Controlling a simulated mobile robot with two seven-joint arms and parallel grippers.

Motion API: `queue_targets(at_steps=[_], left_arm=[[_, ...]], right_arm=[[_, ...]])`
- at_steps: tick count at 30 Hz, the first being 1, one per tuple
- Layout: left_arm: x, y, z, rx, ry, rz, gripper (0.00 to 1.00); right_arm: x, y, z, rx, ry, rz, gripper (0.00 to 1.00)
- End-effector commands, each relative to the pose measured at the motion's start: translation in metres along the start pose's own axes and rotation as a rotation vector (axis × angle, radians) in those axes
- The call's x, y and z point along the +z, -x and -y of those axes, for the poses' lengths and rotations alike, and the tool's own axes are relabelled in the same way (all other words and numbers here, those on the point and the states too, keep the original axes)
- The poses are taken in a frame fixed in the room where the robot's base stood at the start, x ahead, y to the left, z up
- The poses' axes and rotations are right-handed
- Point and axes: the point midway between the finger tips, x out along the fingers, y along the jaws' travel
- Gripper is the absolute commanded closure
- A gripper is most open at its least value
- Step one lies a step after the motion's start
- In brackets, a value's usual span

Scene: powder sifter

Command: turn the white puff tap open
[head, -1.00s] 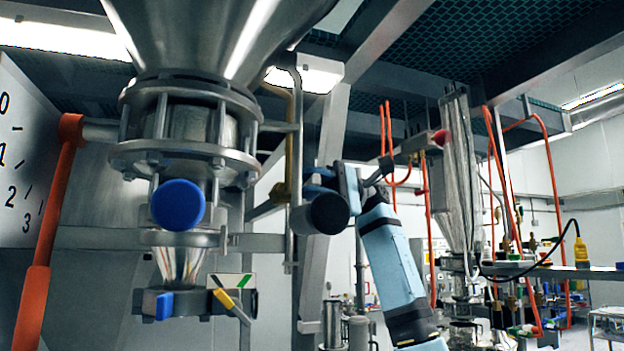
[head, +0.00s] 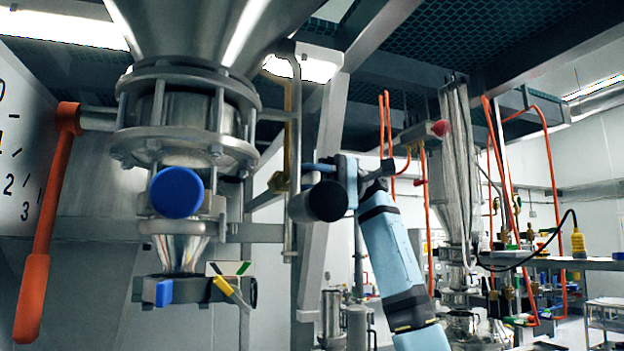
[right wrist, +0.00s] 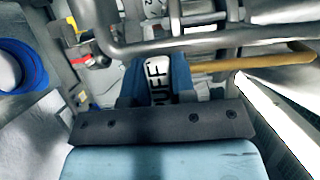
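The white puff tap (right wrist: 160,80) shows in the right wrist view as a white handle with black letters, partly cut off by my gripper's dark palm. My right gripper (right wrist: 159,66) has its two blue fingers on either side of the handle, close against it, and appears shut on it. In the head view my right gripper (head: 312,171) is beside the upright pipe right of the sifter, and the tap cannot be made out there. My left gripper is not in view.
The steel sifter (head: 185,112) has a blue knob (head: 177,192) and a long orange lever (head: 48,220) at left. Grey pipes (right wrist: 200,42) and a yellowish pipe (right wrist: 245,64) pass close beyond my right fingers. A shelf with several fittings stands at right.

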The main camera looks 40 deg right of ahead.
Motion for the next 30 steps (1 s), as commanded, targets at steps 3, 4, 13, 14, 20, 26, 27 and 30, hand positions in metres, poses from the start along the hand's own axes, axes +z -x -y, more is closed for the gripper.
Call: queue_targets(at_steps=[3, 4, 13, 14, 20, 26, 27, 30], left_arm=[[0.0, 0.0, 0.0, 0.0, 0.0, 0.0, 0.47], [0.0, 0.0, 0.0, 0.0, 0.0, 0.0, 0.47], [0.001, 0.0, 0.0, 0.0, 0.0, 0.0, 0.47], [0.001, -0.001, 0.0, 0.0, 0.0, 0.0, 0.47], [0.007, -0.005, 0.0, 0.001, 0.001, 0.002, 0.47], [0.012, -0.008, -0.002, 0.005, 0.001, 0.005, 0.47], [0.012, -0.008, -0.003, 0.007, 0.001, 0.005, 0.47], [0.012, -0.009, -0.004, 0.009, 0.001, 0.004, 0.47]], right_arm=[[0.0, 0.0, 0.0, 0.001, 0.0, -0.001, 0.51], [0.0, 0.0, 0.0, 0.001, 0.0, -0.001, 0.51], [0.0, 0.003, 0.0, 0.0, -0.001, -0.001, 0.51], [0.0, 0.005, 0.0, 0.0, 0.0, -0.001, 0.51], [0.0, 0.037, -0.001, -0.001, -0.001, -0.003, 0.51], [0.001, 0.085, 0.0, -0.002, -0.001, -0.002, 0.51], [0.0, 0.093, 0.0, -0.003, -0.001, -0.003, 0.51], [0.001, 0.112, 0.0, -0.002, -0.001, -0.002, 0.51]])
